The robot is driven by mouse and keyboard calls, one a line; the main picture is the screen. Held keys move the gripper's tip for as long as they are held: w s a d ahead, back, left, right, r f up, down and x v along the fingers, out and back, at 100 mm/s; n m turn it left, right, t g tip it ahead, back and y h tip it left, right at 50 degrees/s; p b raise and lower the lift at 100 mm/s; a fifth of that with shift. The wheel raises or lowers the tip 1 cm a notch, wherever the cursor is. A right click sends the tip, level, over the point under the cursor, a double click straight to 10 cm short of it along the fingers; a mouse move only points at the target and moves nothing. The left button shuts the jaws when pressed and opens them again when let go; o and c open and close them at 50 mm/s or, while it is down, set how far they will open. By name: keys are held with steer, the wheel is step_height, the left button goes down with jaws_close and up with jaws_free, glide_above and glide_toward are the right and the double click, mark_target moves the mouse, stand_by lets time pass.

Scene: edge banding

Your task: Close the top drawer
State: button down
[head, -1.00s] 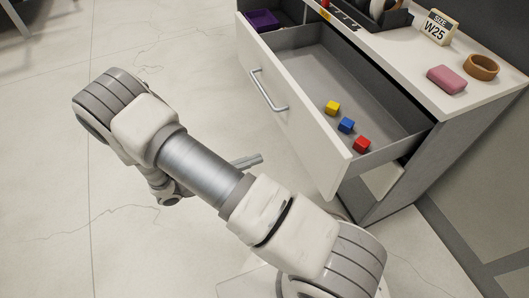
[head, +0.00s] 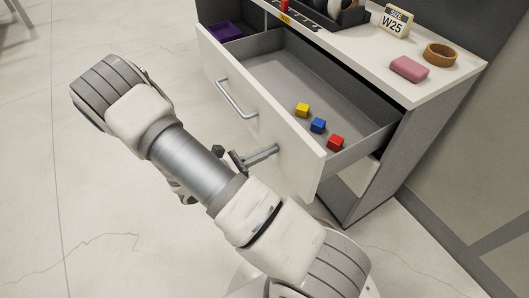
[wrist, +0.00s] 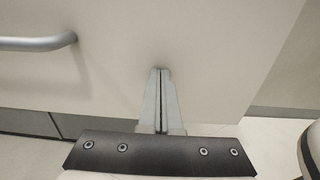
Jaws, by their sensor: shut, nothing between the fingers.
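The top drawer (head: 262,125) is pulled well out of the white and grey cabinet. Its white front carries a grey bar handle (head: 236,99), which also shows at the upper left of the wrist view (wrist: 38,42). My gripper (head: 276,149) is shut and empty, its fingertips at the drawer front, right of and below the handle. In the wrist view the closed fingers (wrist: 160,72) point at the plain white panel; they look touching or very close, and I cannot tell which. A yellow cube (head: 302,110), a blue cube (head: 318,125) and a red cube (head: 336,142) lie in the drawer.
A purple tray (head: 225,32) sits in the drawer's far left section. On the cabinet top are a pink block (head: 409,69), a brown ring (head: 440,54), a W25 sign (head: 396,21) and a dark holder (head: 335,17).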

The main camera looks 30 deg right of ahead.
steer(key=p, duration=0.2)
glide_above(342, 129)
steer(key=shift+s, duration=0.1)
steer(key=shift+d+r, duration=0.1)
steer(key=shift+d, duration=0.25)
steer(key=shift+r, duration=0.1)
stand_by(0.4)
steer(key=shift+a+p, duration=0.3)
steer(key=shift+a, duration=0.1)
steer(key=a, duration=0.4)
steer(key=a+p, duration=0.1)
steer(key=a, duration=0.4)
steer(key=a+p, duration=0.1)
steer(key=a, duration=0.3)
steer(key=shift+s+a+f, duration=0.2)
steer(key=shift+s+a, duration=0.05)
steer(key=shift+a, duration=0.15)
